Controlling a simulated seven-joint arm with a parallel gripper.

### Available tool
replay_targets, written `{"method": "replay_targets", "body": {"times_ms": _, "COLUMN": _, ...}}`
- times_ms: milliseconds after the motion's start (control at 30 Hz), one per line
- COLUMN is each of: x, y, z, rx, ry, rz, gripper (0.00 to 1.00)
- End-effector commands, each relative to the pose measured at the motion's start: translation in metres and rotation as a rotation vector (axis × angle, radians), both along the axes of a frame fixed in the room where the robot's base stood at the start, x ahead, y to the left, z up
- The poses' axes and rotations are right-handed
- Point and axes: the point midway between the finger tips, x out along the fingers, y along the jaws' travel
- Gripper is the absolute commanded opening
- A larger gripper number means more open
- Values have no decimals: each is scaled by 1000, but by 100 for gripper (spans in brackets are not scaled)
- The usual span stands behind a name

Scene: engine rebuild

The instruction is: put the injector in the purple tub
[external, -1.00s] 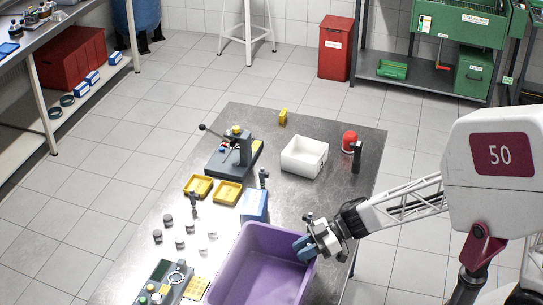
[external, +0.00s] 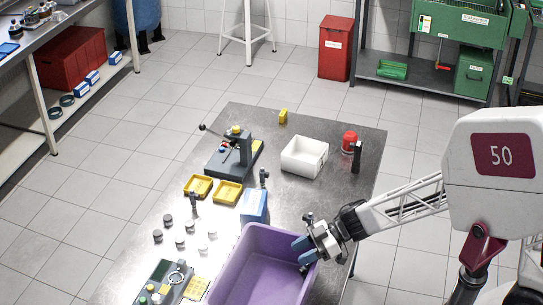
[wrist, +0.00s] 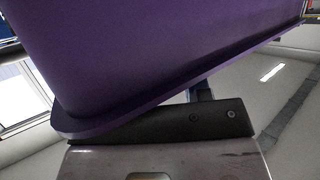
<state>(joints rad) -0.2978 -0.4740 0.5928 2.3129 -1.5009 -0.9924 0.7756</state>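The purple tub (external: 262,262) stands on the near part of the metal bench and looks empty where I see inside. My gripper (external: 303,252) is at the tub's right rim, its blue fingertips slightly apart and nothing seen between them. The tub's purple wall and rim (wrist: 150,55) fill much of the wrist view, close against a dark finger part (wrist: 190,122). Whether the finger touches the rim I cannot tell. Two slim, dark upright parts, possibly injectors, stand on the bench: one left of the blue box (external: 194,201), one behind it (external: 263,178).
A blue-and-white box (external: 254,206) stands just behind the tub. Yellow trays (external: 228,192), a press-like fixture (external: 236,152), a white bin (external: 304,157), a red can (external: 349,141) and a black upright part (external: 357,157) stand farther back. Several small caps (external: 180,241) and a control box (external: 163,283) lie left.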

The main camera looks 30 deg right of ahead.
Motion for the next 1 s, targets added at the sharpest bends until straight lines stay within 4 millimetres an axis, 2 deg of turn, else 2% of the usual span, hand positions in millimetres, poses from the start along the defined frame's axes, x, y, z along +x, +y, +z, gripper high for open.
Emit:
{"method": "replay_targets", "body": {"times_ms": 233, "x": -3, "y": -1, "z": -4, "rx": -5, "ry": 7, "rz": 2, "gripper": 50}}
{"method": "replay_targets", "body": {"times_ms": 467, "x": -2, "y": -1, "z": 9, "rx": -3, "ry": 3, "rz": 1, "gripper": 50}}
{"method": "replay_targets", "body": {"times_ms": 1000, "x": -7, "y": -41, "z": 27, "rx": -2, "ry": 2, "rz": -2, "gripper": 50}}
